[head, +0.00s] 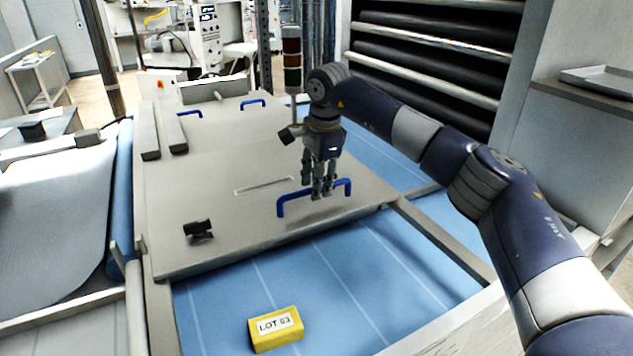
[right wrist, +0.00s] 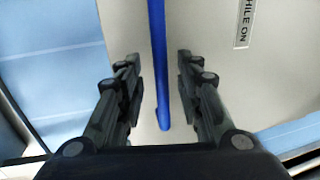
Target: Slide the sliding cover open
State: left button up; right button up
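The sliding cover (head: 220,208) is a flat grey panel lying over a blue belt. A blue bar handle (head: 296,203) stands on it near its front right edge. My right gripper (head: 323,192) points down at the handle. In the right wrist view the fingers of the right gripper (right wrist: 160,88) are apart, one on each side of the blue handle (right wrist: 158,60), with gaps to it. My left gripper is not in view.
A yellow block marked LOT 03 (head: 275,329) sits on the blue belt (head: 355,270) in front of the cover. A small black fixture (head: 198,229) stands on the cover's left part. Grey rails (head: 440,238) cross the belt at the right. A second panel with blue handles (head: 252,103) lies behind.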

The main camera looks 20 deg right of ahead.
notch_tip(320, 180, up, 12)
jog(key=s, duration=0.2)
jog(key=shift+s+f, duration=0.15)
jog(key=shift+f, duration=0.1)
dwell(0.4)
